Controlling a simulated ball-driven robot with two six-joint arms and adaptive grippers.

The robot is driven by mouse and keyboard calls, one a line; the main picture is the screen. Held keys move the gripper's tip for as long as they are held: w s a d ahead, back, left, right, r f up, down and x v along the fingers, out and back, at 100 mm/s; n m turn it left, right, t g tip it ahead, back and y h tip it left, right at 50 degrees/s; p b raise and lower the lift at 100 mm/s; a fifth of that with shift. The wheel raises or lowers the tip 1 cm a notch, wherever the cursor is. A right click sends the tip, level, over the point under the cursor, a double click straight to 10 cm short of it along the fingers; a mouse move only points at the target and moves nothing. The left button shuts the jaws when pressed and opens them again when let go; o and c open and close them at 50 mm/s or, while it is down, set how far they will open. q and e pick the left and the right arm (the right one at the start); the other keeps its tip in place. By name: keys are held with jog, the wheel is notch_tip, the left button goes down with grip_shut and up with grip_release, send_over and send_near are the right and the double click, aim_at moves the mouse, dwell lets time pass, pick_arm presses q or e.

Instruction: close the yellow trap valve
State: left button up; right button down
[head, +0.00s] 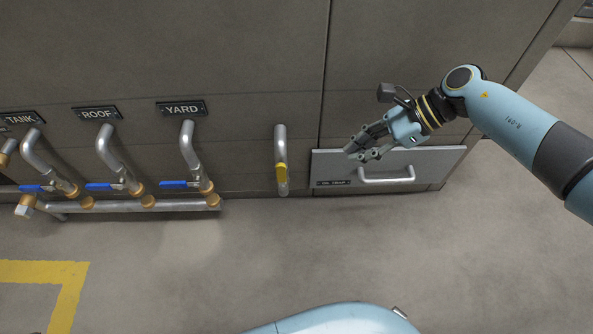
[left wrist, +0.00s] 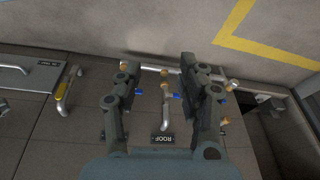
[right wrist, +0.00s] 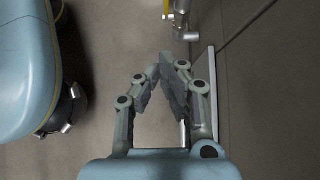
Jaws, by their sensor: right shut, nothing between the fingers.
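The yellow trap valve handle (head: 282,173) is on a short silver pipe (head: 281,145) that comes out of the cabinet front. The handle lies along the pipe, pointing up and down. The handle also shows at the left of the left wrist view (left wrist: 61,91) and at the top edge of the right wrist view (right wrist: 166,8). My right gripper (head: 354,152) is right of the valve, apart from it, above the drawer front; its fingers are shut and empty. My left gripper (left wrist: 160,62) shows only in its wrist view, with fingers wide apart and empty.
Left of the valve stand pipes with blue handles (head: 178,184) under TANK, ROOF and YARD labels, joined by a low manifold (head: 130,205). A drawer (head: 440,162) with a silver handle is at the right. The floor in front is clear, with a yellow line (head: 70,290) at left.

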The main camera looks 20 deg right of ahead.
pick_arm(q)
jog(key=shift+s+f, duration=0.35)
jog(key=shift+f, duration=0.1)
pick_arm(e)
jog(key=shift+w+f, duration=0.1)
jog(key=shift+w, duration=0.25)
jog(key=shift+f, duration=0.1)
jog(key=b, duration=0.5)
send_near(282, 177)
jog(key=shift+a+f, duration=1.25)
jog(key=shift+f, duration=1.25)
pick_arm(q)
jog(key=w+f+t, duration=0.3)
jog(key=f+t, duration=0.2)
jog(key=f, duration=0.1)
jog(key=shift+d+f+t, duration=0.15)
jog(key=shift+d+t, duration=0.05)
jog(key=shift+t, duration=0.1)
pick_arm(e)
jog(key=shift+w, duration=0.3)
